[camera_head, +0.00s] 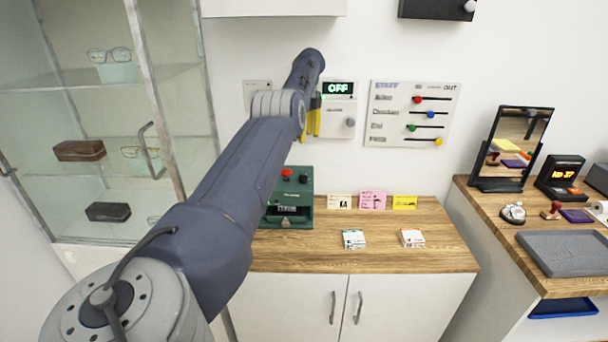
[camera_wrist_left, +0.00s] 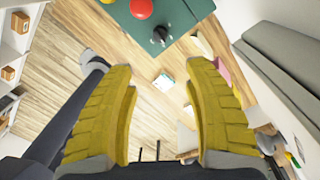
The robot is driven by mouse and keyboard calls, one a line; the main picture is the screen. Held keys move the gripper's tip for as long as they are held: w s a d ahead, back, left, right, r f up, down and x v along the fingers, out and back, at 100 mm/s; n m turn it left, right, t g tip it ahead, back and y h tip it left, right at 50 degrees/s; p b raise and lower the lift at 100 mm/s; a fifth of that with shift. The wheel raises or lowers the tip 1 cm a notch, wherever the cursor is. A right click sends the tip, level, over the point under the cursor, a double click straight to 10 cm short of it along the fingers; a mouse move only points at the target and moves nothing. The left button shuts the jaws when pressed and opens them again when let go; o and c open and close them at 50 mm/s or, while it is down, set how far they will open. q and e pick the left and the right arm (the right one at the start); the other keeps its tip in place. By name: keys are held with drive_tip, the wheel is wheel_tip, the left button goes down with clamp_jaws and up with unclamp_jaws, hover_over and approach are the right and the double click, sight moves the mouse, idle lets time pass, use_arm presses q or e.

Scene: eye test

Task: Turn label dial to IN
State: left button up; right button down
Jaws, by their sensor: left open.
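A green machine (camera_head: 290,215) stands on the left of the wooden counter, with a red button (camera_head: 286,172) and a small black dial (camera_head: 304,178) on its top. The label window on its front is too small to read. In the left wrist view the black dial (camera_wrist_left: 160,37) sits on the green top beside the red button (camera_wrist_left: 141,8), beyond the fingertips. My left gripper (camera_head: 313,122) is up near the wall, above the machine. Its yellow fingers (camera_wrist_left: 158,75) are open and empty, apart from the dial. My arm hides part of the machine's left side.
A wall device (camera_head: 338,112) reading OFF and a white slider board (camera_head: 412,115) are behind. Cards (camera_head: 372,201) and two small label packs (camera_head: 354,239) lie on the counter (camera_head: 330,256). A glass cabinet (camera_head: 110,120) stands left. A mirror (camera_head: 515,148) and grey tray (camera_head: 567,253) are right.

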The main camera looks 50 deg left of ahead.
sight(304, 177)
use_arm(q)
drive_tip(key=f, duration=1.1)
drive_tip(key=s+f, duration=0.1)
drive_tip(key=f, duration=0.5)
drive_tip(key=shift+f, duration=0.15)
clamp_jaws()
idle(0.3)
